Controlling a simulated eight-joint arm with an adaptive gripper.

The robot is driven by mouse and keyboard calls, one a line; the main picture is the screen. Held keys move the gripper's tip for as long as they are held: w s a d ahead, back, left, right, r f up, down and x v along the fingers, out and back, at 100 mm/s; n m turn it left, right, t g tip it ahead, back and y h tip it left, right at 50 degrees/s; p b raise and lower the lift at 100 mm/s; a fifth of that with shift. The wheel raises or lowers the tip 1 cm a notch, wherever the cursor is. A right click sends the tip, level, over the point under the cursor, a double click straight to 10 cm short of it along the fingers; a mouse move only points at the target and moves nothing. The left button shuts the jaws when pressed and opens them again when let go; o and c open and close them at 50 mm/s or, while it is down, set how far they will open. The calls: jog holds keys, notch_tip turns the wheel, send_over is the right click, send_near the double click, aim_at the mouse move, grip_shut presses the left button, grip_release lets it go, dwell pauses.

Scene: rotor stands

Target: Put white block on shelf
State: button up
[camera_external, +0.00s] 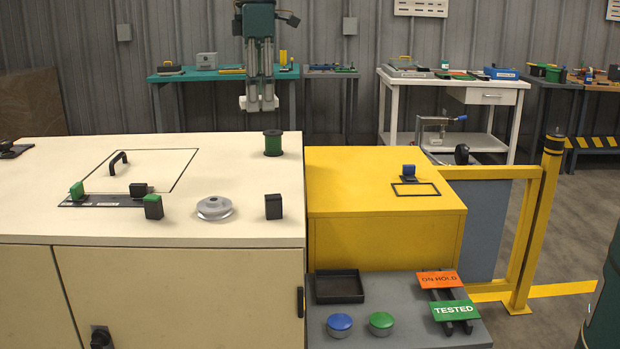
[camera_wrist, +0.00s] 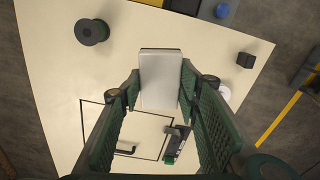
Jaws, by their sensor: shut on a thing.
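The white block (camera_wrist: 161,65) is held between the two green fingers of my gripper (camera_wrist: 159,85) in the wrist view. In the external view my gripper (camera_external: 262,104) hangs fingers down at the top centre. The white block (camera_external: 243,102) shows there at its fingertips, partly hidden by them. It is in the air, clear of the cream worktop (camera_external: 240,160). No surface is plainly marked as the shelf; a low grey ledge (camera_external: 405,335) at the front right and a yellow cabinet top (camera_external: 345,180) are in view.
On the worktop stand a green spool (camera_external: 273,143), a grey pulley (camera_external: 214,208), a black block (camera_external: 274,206) and a black handle (camera_external: 118,162). The ledge carries a black tray (camera_external: 339,286), two buttons and two signs. The yellow top is mostly clear beside a small blue item (camera_external: 409,169).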

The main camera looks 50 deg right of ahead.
jog(key=s+d+r+n+b, duration=0.1)
jog(key=s+d+n+b, duration=0.7)
jog(key=s, duration=0.4)
jog(key=n+b, duration=0.8)
send_over(387, 289)
notch_tip(387, 289, down, 36)
jog(key=shift+f+b, duration=0.7)
jog(key=shift+f, duration=2.45)
jog(key=shift+a, duration=0.1)
jog(key=shift+f+b, duration=0.55)
jog(key=shift+f, duration=1.3)
jog(key=shift+f, duration=0.15)
